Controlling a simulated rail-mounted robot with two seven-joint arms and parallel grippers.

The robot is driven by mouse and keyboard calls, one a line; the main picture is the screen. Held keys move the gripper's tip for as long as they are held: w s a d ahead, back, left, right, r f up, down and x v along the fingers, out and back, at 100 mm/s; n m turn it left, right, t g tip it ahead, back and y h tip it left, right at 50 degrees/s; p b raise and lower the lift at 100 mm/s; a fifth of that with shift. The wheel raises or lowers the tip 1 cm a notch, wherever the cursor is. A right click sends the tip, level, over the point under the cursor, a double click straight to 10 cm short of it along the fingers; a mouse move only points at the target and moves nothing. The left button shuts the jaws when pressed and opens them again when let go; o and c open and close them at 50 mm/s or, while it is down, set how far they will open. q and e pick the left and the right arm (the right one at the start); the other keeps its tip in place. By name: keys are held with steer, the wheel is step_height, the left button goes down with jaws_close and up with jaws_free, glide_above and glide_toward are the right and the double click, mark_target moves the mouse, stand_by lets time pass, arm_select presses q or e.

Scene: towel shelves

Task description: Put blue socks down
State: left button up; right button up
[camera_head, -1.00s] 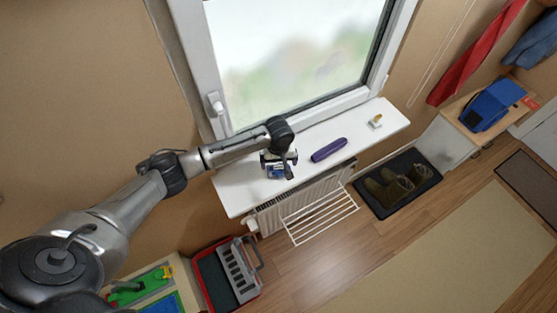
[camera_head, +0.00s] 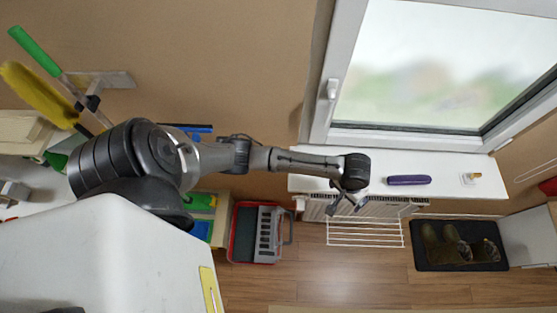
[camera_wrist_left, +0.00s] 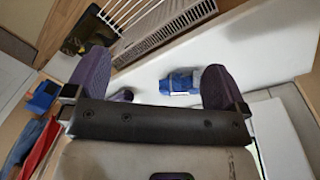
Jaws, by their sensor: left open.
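The blue socks (camera_wrist_left: 180,82), a small blue bundle with a pale band, lie on the white windowsill (camera_wrist_left: 262,50) in the left wrist view. My left gripper (camera_wrist_left: 156,72) is open, its two purple-padded fingers spread wide. The socks show between the fingers, nearer the right one, with visible gaps to both. In the head view my left gripper (camera_head: 347,203) is over the left part of the sill, and the socks are mostly hidden there by the gripper. My right gripper is not in view.
A purple case (camera_head: 409,180) lies on the sill to the right, with a small item (camera_head: 471,178) further along. A radiator with a white drying rack (camera_head: 365,233) is below. The window frame (camera_head: 405,142) rises behind. A red toolbox (camera_head: 258,233) and boots (camera_head: 455,245) are on the floor.

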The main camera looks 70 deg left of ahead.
arm_select(q)
steer(key=s+d+m+t, duration=0.2)
steer(key=s+d+m, duration=0.2)
steer(key=s, duration=0.8)
steer(key=s+a+r+m, duration=0.1)
steer(key=s+r, duration=0.1)
steer(key=s, duration=0.3)
steer(key=s+a+r+m, duration=0.1)
steer(key=s+a+r, duration=0.1)
steer(key=s, duration=0.4)
steer(key=shift+a+r+t+y, duration=0.25)
steer(key=shift+r+t+y, duration=0.1)
steer(key=shift+t+y, duration=0.05)
